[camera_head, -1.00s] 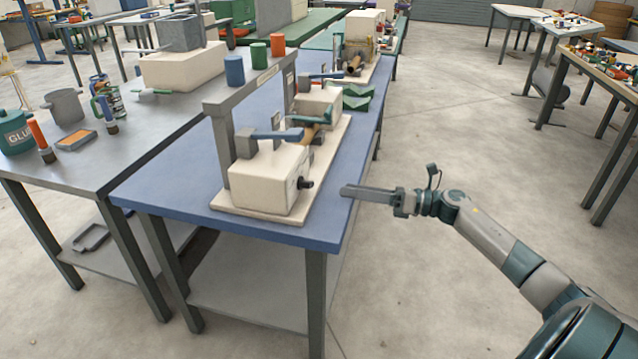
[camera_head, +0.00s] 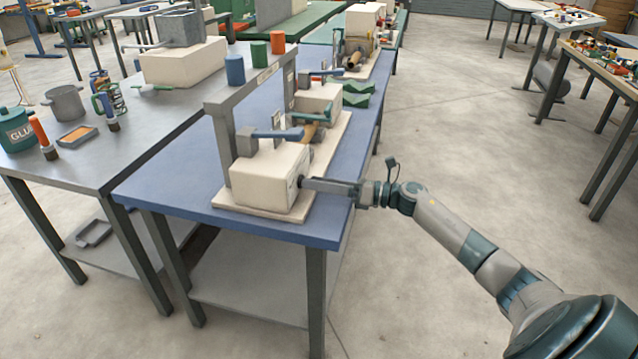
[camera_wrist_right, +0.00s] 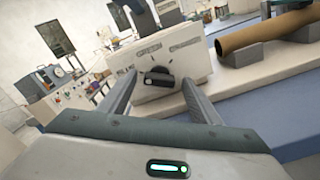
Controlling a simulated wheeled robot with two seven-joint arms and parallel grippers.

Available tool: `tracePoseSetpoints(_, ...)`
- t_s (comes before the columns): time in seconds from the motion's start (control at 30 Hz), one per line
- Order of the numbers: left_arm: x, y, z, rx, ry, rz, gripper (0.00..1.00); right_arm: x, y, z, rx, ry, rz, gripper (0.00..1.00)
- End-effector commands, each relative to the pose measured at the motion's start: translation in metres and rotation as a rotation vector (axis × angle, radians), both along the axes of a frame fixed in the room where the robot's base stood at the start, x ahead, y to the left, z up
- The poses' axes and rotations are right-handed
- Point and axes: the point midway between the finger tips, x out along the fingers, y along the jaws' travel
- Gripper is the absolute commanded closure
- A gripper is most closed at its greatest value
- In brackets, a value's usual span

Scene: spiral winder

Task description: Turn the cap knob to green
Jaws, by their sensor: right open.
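The cap knob (camera_wrist_right: 158,77) is a small black knob on the front of a cream box (camera_head: 270,172). Labels are printed above it; the middle one (camera_wrist_right: 149,50) appears to read green, and the side ones are hard to read. I cannot tell which label the knob points to. My right gripper (camera_head: 307,183) is open, its fingertips at the box's right face, largely hiding the knob in the head view. In the right wrist view its two fingers stand left and right of the knob, with gaps showing. My left gripper is not in view.
The box stands on a pale base board (camera_head: 262,213) on the blue table (camera_head: 180,197). A grey frame (camera_head: 228,105) with coloured cups stands behind it. A brown tube (camera_wrist_right: 265,32) lies right of the box in the wrist view.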

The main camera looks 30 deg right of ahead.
Motion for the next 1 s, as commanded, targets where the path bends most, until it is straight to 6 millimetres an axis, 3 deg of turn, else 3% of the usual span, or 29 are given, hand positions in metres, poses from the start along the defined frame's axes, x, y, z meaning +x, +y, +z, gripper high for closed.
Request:
tracePoseSetpoints(0.07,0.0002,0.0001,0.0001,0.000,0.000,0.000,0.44,-0.0001,0.0000,-0.0001,0.000,0.000,0.000,0.45)
tracePoseSetpoints(0.23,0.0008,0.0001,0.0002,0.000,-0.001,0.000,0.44,-0.0002,-0.0002,0.0000,0.000,0.000,0.000,0.83)
tracePoseSetpoints(0.67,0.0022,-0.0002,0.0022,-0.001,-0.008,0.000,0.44,0.0000,-0.0008,0.0005,0.034,0.030,-0.001,0.83)
tracePoseSetpoints(1.0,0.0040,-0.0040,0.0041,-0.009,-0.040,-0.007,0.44,0.0004,-0.0010,0.0016,0.185,0.157,-0.002,0.83)
